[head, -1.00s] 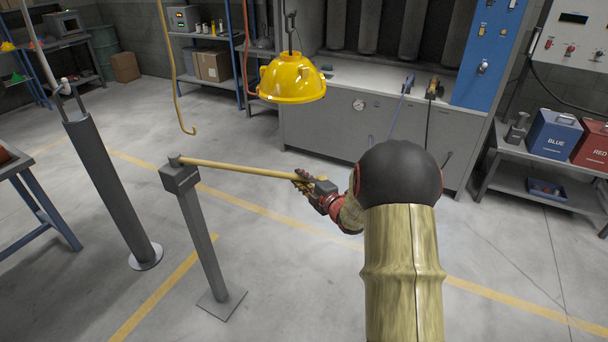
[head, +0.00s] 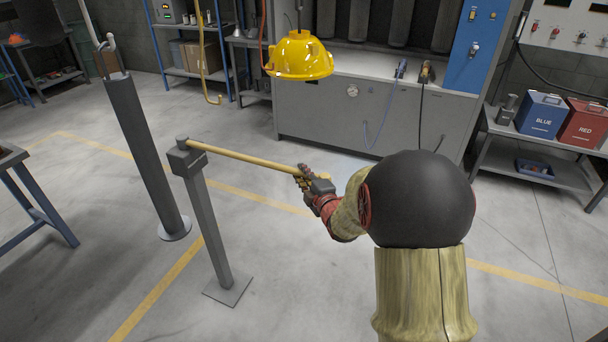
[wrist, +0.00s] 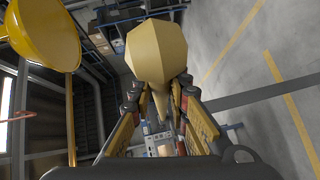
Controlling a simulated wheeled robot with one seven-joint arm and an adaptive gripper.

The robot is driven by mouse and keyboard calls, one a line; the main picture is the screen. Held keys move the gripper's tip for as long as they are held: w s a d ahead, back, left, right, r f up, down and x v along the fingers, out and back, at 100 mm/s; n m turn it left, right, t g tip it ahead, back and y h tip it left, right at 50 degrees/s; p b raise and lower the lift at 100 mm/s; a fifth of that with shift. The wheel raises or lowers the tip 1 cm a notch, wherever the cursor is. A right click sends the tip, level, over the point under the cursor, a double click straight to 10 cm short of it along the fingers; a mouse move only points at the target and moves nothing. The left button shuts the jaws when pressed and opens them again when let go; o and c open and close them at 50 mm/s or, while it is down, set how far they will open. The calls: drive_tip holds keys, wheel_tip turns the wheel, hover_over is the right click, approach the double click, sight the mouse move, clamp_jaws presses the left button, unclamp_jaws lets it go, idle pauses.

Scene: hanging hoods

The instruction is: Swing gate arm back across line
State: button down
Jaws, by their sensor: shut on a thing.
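The gate arm is a yellow bar (head: 245,159) reaching right from the head of a grey post (head: 208,215) on the floor. It slopes slightly down in the head view. My gripper (head: 302,176) is shut on the bar's free end. In the wrist view the bar's faceted yellow end (wrist: 156,55) sits between the two fingers, and the rest of the bar is mostly hidden behind it. A yellow line (head: 250,196) runs across the floor behind and under the arm.
A yellow hood (head: 300,56) hangs beyond the bar, also at upper left in the wrist view (wrist: 45,35). A yellow hook (head: 212,98) hangs left of it. A bench (head: 330,110) lies behind. Floor around the post is clear.

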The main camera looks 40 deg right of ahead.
drive_tip(key=c, duration=1.7)
unclamp_jaws()
drive_tip(key=shift+s, duration=0.1)
drive_tip(key=v, duration=1.1)
drive_tip(key=shift+s+a, duration=0.1)
drive_tip(key=shift+s, duration=0.3)
